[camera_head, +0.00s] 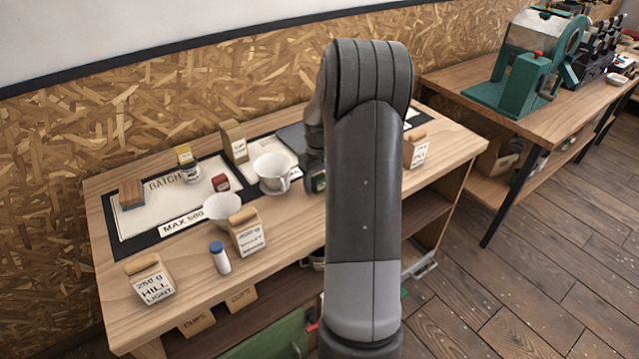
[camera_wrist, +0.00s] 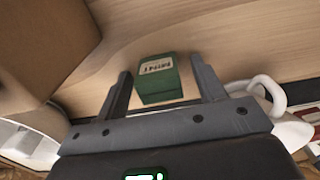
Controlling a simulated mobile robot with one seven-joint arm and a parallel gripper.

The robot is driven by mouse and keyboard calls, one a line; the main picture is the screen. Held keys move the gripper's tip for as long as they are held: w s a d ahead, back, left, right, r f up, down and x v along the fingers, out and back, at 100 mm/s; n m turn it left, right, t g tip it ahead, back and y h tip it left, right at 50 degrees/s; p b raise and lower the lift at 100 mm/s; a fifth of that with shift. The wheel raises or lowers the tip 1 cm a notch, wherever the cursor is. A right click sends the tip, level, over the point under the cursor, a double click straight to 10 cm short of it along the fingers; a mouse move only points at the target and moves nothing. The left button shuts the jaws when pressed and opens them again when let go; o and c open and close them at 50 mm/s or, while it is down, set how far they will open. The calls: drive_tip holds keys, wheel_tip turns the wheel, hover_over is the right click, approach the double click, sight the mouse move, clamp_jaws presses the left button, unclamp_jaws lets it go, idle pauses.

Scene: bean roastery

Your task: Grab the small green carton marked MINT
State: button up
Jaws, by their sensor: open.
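The small green carton (camera_wrist: 160,85) has a pale label with dark lettering too small to read surely. In the wrist view it stands on the wooden tabletop between the two fingers of my gripper (camera_wrist: 160,67). The fingers are open, with a gap showing on each side of the carton.
A white cup (camera_head: 272,171) with a handle stands left of the carton; its handle also shows in the wrist view (camera_wrist: 262,88). A tan bag (camera_head: 415,149) is to the right. A white dripper (camera_head: 223,208), labelled bags and a blue-capped bottle (camera_head: 219,257) stand farther left.

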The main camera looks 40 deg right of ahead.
drive_tip(key=shift+c, duration=0.5)
drive_tip(key=c, duration=0.9)
drive_tip(key=shift+r, duration=0.1)
drive_tip(key=shift+c, duration=0.2)
